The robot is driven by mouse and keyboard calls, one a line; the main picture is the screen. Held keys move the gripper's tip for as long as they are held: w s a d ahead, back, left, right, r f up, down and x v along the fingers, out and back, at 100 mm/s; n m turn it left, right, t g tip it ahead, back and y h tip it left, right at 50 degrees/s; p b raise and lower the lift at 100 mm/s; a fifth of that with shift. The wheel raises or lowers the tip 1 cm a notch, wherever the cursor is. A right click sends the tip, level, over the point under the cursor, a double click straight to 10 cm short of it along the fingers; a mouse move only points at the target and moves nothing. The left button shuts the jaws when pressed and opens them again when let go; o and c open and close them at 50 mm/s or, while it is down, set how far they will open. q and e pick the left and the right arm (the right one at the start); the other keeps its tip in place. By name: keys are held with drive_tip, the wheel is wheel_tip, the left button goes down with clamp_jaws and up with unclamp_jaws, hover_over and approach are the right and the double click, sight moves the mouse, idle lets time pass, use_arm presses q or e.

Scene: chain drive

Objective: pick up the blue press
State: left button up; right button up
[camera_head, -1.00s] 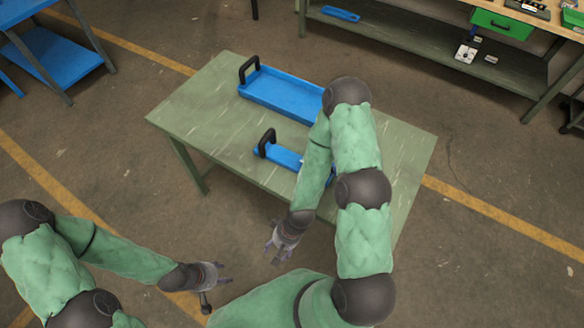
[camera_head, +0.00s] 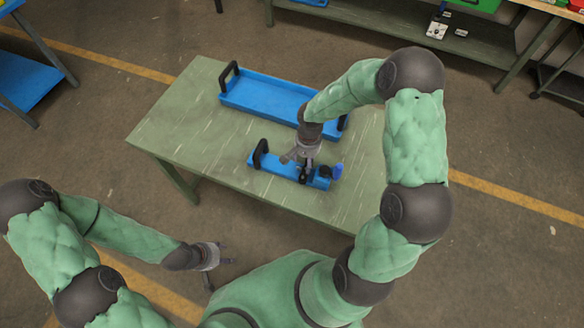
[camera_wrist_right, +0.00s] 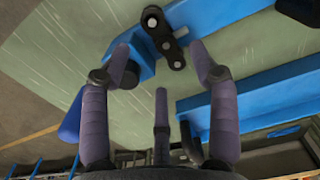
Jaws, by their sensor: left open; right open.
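A small blue piece (camera_head: 337,170) that looks like the blue press stands at the right end of the small blue tray (camera_head: 259,163), beside a black part. In the right wrist view a blue piece (camera_wrist_right: 72,120), likely the same one, lies at the left, outside my fingers. My right gripper (camera_head: 298,168) is open over the small tray, left of the press. In the wrist view its spread fingers (camera_wrist_right: 160,65) point at a black chain link (camera_wrist_right: 165,38) on the small tray; I see nothing held. My left gripper (camera_head: 222,264) is open and empty, low before the table.
A larger blue tray (camera_head: 265,94) with black handles lies behind the small one on the green table (camera_head: 180,125). My right forearm crosses its right end. The table's left part is clear. A shelf bench stands at the back.

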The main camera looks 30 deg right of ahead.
drive_tip(key=shift+w+d, duration=0.1)
drive_tip(key=shift+d, duration=0.45)
wheel_tip(320, 180, down, 5)
drive_tip(key=shift+d+f, duration=0.1)
drive_tip(key=shift+f, duration=0.05)
drive_tip(key=shift+w+d+f+b, duration=0.1)
drive_tip(key=shift+d+f+b, duration=0.1)
drive_tip(key=shift+f, duration=1)
drive_tip(key=shift+w+d+f+b, duration=0.1)
drive_tip(key=shift+f+b, duration=0.05)
drive_tip(key=shift+f, duration=1)
clamp_jaws()
drive_tip(key=shift+w+r, duration=0.15)
